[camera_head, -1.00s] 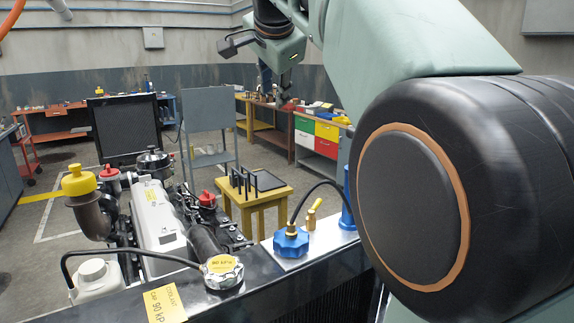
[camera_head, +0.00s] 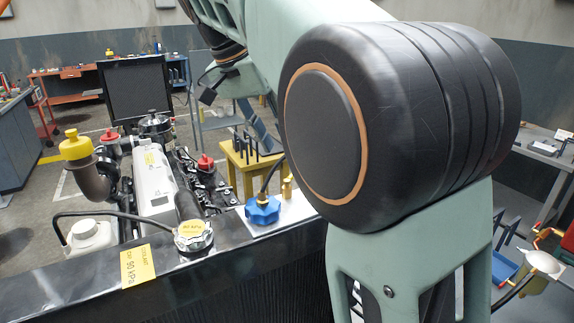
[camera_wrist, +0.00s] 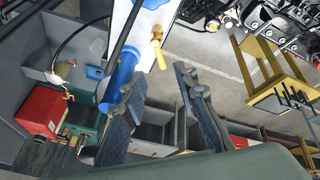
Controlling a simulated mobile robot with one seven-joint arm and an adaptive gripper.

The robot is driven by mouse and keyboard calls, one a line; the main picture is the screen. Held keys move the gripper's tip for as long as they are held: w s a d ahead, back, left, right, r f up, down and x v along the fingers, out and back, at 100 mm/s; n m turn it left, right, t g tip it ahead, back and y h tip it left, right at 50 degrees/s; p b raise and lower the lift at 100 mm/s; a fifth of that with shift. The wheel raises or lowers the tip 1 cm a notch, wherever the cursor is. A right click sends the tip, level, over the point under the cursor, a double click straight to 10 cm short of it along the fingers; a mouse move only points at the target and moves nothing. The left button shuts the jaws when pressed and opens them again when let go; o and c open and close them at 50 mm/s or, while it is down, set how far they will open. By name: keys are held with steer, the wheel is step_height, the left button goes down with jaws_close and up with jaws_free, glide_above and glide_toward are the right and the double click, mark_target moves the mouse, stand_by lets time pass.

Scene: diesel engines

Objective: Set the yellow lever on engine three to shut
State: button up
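A small brass valve with a yellow lever (camera_wrist: 160,57) shows in the wrist view, on a pale plate beside a blue cylinder (camera_wrist: 122,70). In the head view only part of the brass valve (camera_head: 287,187) shows, right of a blue knob (camera_head: 262,210); my arm hides the rest. My gripper (camera_wrist: 158,78) is open, its two dark fingers spread with nothing between them. In the picture, the lever's lower end lies above and between the fingertips. I cannot tell the gap in depth or whether anything touches.
The engine (camera_head: 155,190) stands left of the valve, with a yellow cap (camera_head: 75,146) and a coolant cap (camera_head: 193,235). A black hose (camera_wrist: 122,35) runs past the blue cylinder. A yellow stool (camera_head: 243,165) stands behind. A red box (camera_wrist: 42,110) lies lower left in the wrist view.

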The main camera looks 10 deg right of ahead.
steer(key=x, duration=0.8)
steer(key=shift+r, duration=0.1)
jaws_close()
